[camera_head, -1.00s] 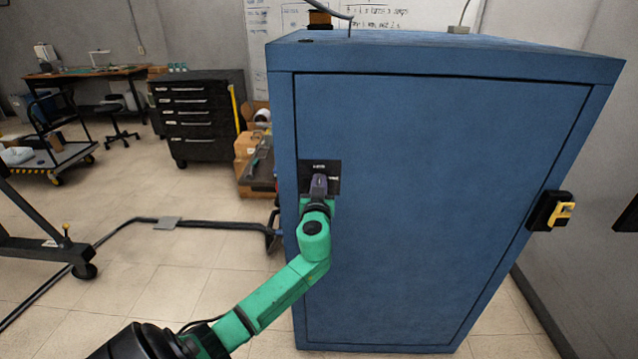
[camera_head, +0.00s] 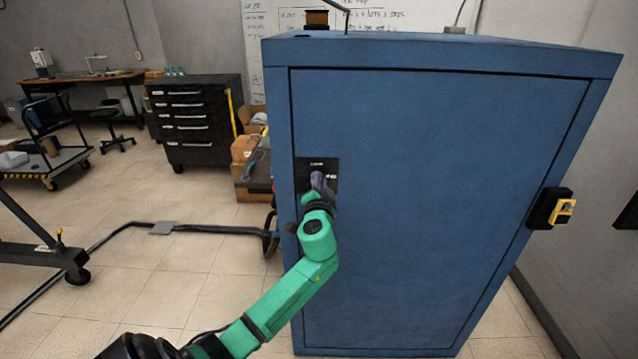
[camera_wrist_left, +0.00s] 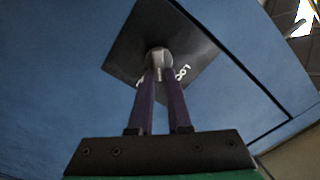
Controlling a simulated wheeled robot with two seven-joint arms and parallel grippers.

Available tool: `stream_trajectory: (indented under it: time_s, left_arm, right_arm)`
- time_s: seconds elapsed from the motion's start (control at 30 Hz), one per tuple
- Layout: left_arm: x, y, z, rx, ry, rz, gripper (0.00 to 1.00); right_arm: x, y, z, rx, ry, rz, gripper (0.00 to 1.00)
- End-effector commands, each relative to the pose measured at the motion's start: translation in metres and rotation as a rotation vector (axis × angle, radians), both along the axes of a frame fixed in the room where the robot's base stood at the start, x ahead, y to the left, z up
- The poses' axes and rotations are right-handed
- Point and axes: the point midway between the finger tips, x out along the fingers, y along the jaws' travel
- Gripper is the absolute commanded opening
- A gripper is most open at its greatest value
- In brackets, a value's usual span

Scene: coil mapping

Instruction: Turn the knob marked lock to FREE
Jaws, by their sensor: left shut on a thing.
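The knob (camera_wrist_left: 159,60) is a small grey grip on a black plate (camera_wrist_left: 190,40) with white lettering, part of which reads "LOCK" in the left wrist view. In the head view the plate (camera_head: 329,164) sits at the upper left of the blue cabinet's door (camera_head: 430,200). My left gripper (camera_wrist_left: 159,75) is shut on the knob, with one purple finger on each side of it. In the head view my left gripper (camera_head: 318,182) and wrist cover the knob and the lower plate. The plate looks tilted in the left wrist view. My right gripper is not in view.
A black and yellow latch (camera_head: 562,211) sticks out from the cabinet's right edge. Boxes (camera_head: 245,150) and a black drawer chest (camera_head: 197,122) stand left of the cabinet. A dark floor cable (camera_head: 215,229) runs across the open floor at left.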

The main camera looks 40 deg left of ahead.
Motion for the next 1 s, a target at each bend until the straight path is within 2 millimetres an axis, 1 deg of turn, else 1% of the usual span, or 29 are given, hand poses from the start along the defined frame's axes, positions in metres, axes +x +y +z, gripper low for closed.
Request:
stream_trajectory:
  time_s: [0.3, 0.6, 0.8, 1.0]
  left_arm:
    - [0.0019, -0.0029, -0.0028, 0.238, 0.181, -0.002, 0.00]
    - [0.0026, -0.0035, -0.0063, 0.439, 0.333, -0.002, 0.00]
    - [0.0027, -0.0039, -0.0082, 0.528, 0.399, -0.003, 0.00]
    - [0.0028, -0.0043, -0.0097, 0.575, 0.436, -0.003, 0.00]
  right_arm:
    - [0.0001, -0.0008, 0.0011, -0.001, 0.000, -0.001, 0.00]
    - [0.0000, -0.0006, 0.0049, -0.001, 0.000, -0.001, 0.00]
    - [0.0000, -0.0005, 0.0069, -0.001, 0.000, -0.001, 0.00]
    - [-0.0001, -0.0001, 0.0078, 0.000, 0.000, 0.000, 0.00]
